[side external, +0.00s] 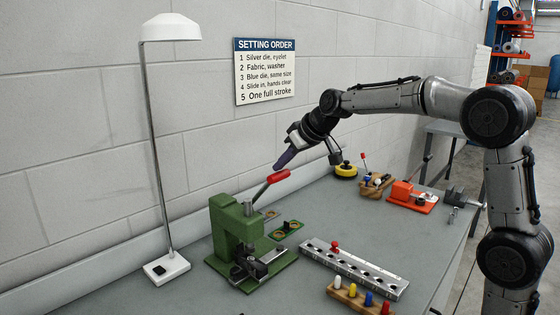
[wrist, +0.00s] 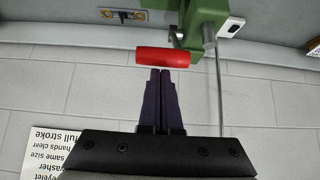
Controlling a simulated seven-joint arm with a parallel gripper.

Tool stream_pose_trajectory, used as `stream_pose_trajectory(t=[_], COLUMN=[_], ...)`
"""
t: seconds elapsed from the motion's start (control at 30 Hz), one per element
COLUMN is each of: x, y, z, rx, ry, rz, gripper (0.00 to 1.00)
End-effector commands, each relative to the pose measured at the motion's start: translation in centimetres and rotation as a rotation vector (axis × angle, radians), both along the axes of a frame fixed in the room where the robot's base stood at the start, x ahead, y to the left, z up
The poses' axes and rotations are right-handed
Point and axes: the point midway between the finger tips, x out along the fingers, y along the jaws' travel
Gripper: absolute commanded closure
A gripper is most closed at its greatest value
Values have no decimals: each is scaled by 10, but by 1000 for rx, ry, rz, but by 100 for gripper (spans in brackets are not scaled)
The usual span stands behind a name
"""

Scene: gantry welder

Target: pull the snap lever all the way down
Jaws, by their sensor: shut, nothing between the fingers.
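The press stands upright on the bench. The red grip also shows in the wrist view (wrist: 163,57), with part of the green press (wrist: 206,22) behind it. My gripper (side external: 279,166) is shut and empty, with dark purple fingers. Its fingertips (wrist: 160,71) are right at the red grip, just above it in the side view. I cannot tell whether they touch it.
A white lamp (side external: 166,265) stands left of the press. A metal rail with holes (side external: 355,268), a wooden block with colored pegs (side external: 358,298) and an orange tool (side external: 411,196) lie to the right. A yellow round item (side external: 346,171) sits near the wall. A sign (side external: 265,71) hangs on the wall.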

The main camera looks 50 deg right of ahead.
Motion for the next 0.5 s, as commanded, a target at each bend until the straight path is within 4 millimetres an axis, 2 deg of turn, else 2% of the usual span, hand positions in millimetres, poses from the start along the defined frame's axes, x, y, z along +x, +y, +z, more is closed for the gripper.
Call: stream_pose_trajectory(t=[0.27, 0.5], x=[-17, -45], y=[-1, 0], z=[-13, -42], rx=[0, 1], ry=[5, 7], rz=[-1, -1], gripper=[100, 100])
